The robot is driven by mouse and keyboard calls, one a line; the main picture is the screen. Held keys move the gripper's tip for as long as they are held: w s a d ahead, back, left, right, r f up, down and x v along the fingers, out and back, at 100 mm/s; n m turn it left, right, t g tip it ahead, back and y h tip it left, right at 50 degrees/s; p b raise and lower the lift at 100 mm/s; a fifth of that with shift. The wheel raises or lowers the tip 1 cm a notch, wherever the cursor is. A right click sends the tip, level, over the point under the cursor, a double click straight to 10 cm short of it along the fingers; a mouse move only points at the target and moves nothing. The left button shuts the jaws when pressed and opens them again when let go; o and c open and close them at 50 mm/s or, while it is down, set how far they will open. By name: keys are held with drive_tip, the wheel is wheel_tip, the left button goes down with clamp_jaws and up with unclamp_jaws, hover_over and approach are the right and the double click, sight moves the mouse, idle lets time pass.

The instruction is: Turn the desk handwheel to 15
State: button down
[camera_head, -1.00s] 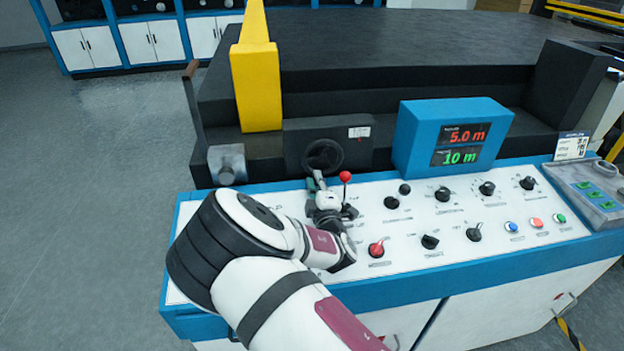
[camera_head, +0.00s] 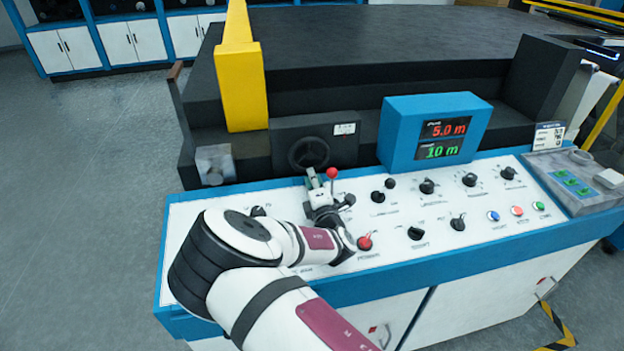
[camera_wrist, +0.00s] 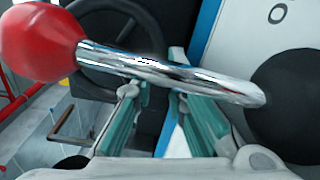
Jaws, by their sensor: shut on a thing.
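The black desk handwheel (camera_head: 309,153) stands upright on a dark block at the back of the control desk. My gripper (camera_head: 314,176) reaches it from the front and is shut on its lower rim. In the wrist view the wheel (camera_wrist: 82,60) is partly hidden behind a chrome lever. The gripper's teal fingers (camera_wrist: 158,88) show beneath the lever, and the exact grip is hidden. A scale or mark for the wheel's setting is not readable.
The chrome lever's red knob (camera_head: 332,173) stands close to my gripper, crossing the wrist view (camera_wrist: 40,40). A blue display (camera_head: 433,134) reads 5.0 m in red and apparently 10 m in green. Several knobs and buttons cover the white panel (camera_head: 400,250). A yellow post (camera_head: 240,85) rises behind.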

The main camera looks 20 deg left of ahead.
drive_tip(key=shift+f, duration=0.1)
drive_tip(key=c, duration=1.6)
unclamp_jaws()
drive_tip(key=shift+v, duration=4.05)
